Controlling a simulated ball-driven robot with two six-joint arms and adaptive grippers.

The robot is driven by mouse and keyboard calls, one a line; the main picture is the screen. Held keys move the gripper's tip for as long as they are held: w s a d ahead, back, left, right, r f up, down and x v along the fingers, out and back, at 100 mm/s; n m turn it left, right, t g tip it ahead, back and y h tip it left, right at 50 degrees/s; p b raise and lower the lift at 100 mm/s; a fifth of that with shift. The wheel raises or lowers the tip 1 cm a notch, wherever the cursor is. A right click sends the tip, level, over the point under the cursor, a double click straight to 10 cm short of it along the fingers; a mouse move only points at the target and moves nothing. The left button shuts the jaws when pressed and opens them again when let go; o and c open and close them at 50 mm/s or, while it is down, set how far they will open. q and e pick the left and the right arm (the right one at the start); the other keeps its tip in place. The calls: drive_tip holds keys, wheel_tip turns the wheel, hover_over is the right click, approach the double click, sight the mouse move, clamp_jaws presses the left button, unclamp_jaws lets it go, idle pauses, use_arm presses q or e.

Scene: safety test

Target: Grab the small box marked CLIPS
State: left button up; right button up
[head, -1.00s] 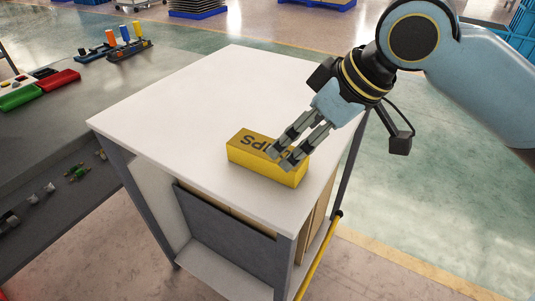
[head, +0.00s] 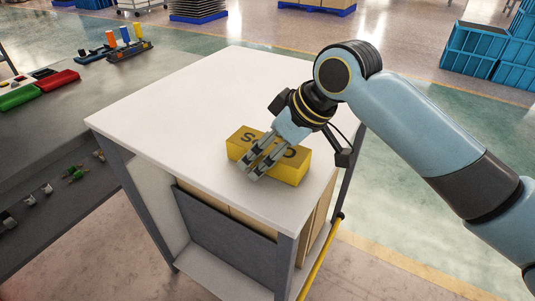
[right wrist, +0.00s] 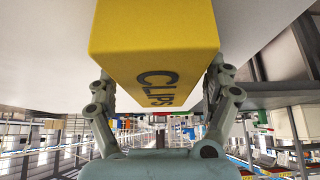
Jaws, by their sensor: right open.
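The yellow box marked CLIPS (head: 291,169) lies on the white top of a small cabinet (head: 225,85), near its front right edge. My right gripper (head: 250,170) is open, its fingers reaching down over the box's left half in the head view. In the right wrist view the box (right wrist: 152,35) fills the upper middle, its lettering visible, with one finger on each side of it. Whether the fingers touch the box cannot be told. My left gripper is not in view.
A grey workbench (head: 80,95) stands at the left with red and green bins (head: 58,80) and a rack of coloured bottles (head: 120,48). Blue crates (head: 475,48) stand at the back right. Most of the white top is clear.

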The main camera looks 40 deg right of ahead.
drive_tip(key=c, duration=1.3)
drive_tip(key=shift+c, duration=0.2)
